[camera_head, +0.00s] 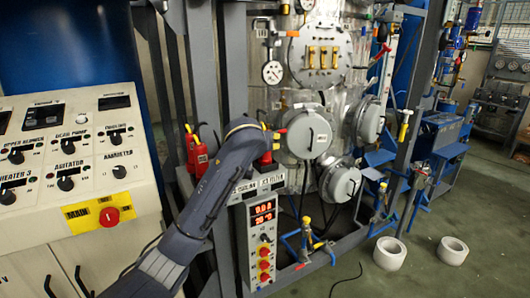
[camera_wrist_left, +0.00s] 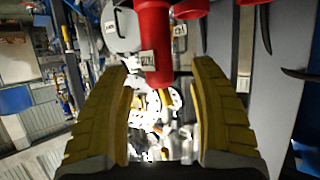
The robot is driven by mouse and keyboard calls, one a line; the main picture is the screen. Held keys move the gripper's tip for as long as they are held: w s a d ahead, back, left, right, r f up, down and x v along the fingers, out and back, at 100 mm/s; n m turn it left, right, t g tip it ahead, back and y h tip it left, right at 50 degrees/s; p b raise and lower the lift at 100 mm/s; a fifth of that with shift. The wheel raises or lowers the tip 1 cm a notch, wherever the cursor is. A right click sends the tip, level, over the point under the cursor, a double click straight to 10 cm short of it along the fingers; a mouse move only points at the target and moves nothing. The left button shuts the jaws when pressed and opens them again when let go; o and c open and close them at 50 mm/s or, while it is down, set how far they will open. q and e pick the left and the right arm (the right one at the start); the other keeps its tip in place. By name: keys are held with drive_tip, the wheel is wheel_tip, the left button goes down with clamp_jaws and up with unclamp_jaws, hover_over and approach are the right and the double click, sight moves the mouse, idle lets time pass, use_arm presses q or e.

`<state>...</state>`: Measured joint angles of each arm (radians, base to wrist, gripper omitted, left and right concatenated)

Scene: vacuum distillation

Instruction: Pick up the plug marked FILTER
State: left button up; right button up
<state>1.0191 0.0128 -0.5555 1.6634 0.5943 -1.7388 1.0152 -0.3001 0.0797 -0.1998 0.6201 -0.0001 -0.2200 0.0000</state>
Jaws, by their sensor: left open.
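A red plug (camera_wrist_left: 150,35) with a small pale tag (camera_wrist_left: 149,63) shows at the top middle of the left wrist view; the tag's lettering is too small to read surely. My left gripper (camera_wrist_left: 162,85) is open, its two yellow-brown fingers apart on either side of the plug's lower end, with no clear contact. In the head view my left gripper (camera_head: 268,140) is at the end of my dark arm, mostly hidden, above a red plug (camera_head: 266,160) on the grey control box. Other red plugs (camera_head: 197,155) hang to the left. My right gripper is out of view.
The control box (camera_head: 261,235) has red digits and several knobs. A console (camera_head: 75,160) with a red stop button stands left. Steel vessel flanges (camera_head: 306,134) and grey posts crowd the space behind and right. Two white rolls (camera_head: 390,253) lie on open floor at right.

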use_arm(q)
drive_tip(key=shift+x, duration=2.6)
drive_tip(key=shift+s+d+f, duration=0.1)
clamp_jaws()
